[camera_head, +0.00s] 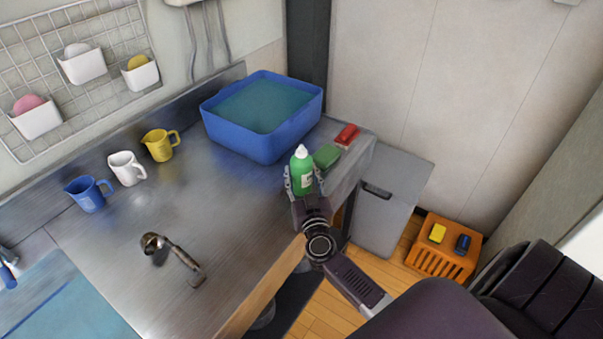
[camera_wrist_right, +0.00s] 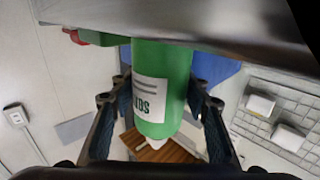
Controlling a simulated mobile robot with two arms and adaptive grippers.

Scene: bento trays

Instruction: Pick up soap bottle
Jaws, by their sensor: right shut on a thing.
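The soap bottle (camera_head: 302,172) is green with a white cap and a white label, and it stands upright near the counter's front right edge. My right gripper (camera_head: 305,187) has a finger on each side of it and is shut on it. In the right wrist view the bottle (camera_wrist_right: 160,85) lies between the two dark fingers, and the picture is upside down. I cannot tell whether its base touches the counter. My left gripper is not in view.
A blue basin of water (camera_head: 270,148) stands behind the bottle. A green sponge (camera_head: 327,155) and a red item (camera_head: 347,134) lie to its right. Blue, white and yellow jugs (camera_head: 160,145) stand along the wall. A metal faucet (camera_head: 175,252) is at left. An orange crate (camera_head: 432,262) is on the floor.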

